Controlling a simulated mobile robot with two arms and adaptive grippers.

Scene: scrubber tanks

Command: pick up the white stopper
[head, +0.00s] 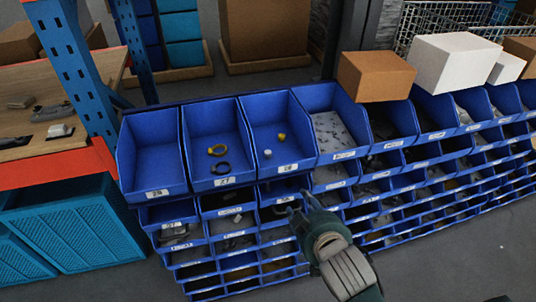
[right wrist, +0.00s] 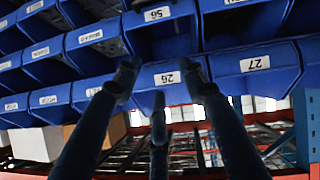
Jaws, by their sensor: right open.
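The white stopper (head: 267,154) is a small pale piece on the floor of the top-row blue bin (head: 254,120), the third bin from the left. A small yellow piece (head: 281,136) lies behind it in the same bin. My right gripper (head: 291,206) is open and empty, in front of and below that bin, apart from the stopper. In the right wrist view my right gripper (right wrist: 157,80) shows spread fingers in front of the bin labelled 26 (right wrist: 168,79). The stopper is hidden in that view. My left gripper is not in view.
The bin labelled 27 (head: 214,118) holds a yellow ring (head: 217,150) and a dark ring (head: 221,168). The bin at far left (head: 154,144) looks empty. Lower bin rows fill the front.

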